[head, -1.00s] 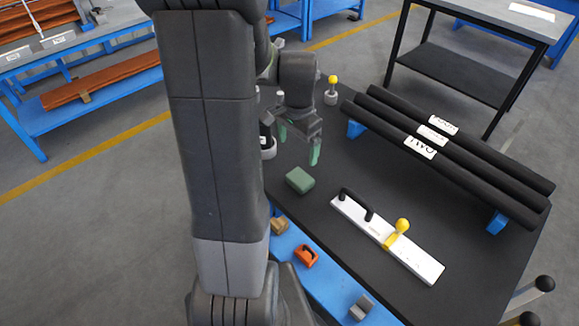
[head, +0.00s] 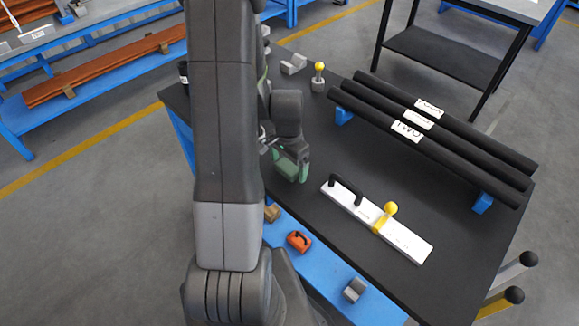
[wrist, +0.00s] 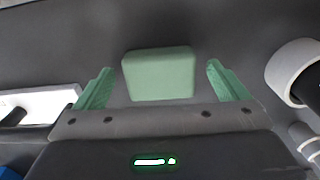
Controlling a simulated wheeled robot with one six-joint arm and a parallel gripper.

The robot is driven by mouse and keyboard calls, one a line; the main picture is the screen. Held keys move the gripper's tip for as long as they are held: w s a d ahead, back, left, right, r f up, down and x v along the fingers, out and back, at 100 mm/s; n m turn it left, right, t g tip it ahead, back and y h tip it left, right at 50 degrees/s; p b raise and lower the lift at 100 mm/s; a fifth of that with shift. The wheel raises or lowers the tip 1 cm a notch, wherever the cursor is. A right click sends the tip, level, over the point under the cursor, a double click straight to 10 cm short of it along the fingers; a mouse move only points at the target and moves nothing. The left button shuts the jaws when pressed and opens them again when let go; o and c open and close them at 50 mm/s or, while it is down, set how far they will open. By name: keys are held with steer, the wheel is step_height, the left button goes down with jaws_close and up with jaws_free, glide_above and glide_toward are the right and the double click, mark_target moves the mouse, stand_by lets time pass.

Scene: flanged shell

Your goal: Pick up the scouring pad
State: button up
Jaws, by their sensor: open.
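The scouring pad (wrist: 160,75) is a light green block with rounded corners, lying on the dark bench top (head: 330,230). In the wrist view it sits between the two green fingers of my gripper (wrist: 160,68), with a gap on each side. The gripper is open and nothing is held. In the head view my gripper (head: 290,171) is low over the bench at the pad's place. There the green of the fingers and of the pad runs together, so I cannot tell their contact or height.
A white bar tool (head: 405,240) with a black handle and yellow knob lies to the right. Black tubes (head: 440,140) rest on blue supports behind. An orange item (head: 299,241) and a grey block (head: 354,289) are on the blue front ledge. A yellow-knobbed piece (head: 318,78) stands further back.

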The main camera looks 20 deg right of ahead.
mark_target(288, 166)
steer(key=shift+f, duration=0.25)
steer(key=shift+c, duration=0.2)
steer(key=c, duration=1)
step_height(288, 166, up, 10)
steer(key=shift+r+b, duration=0.1)
steer(key=shift+b, duration=0.25)
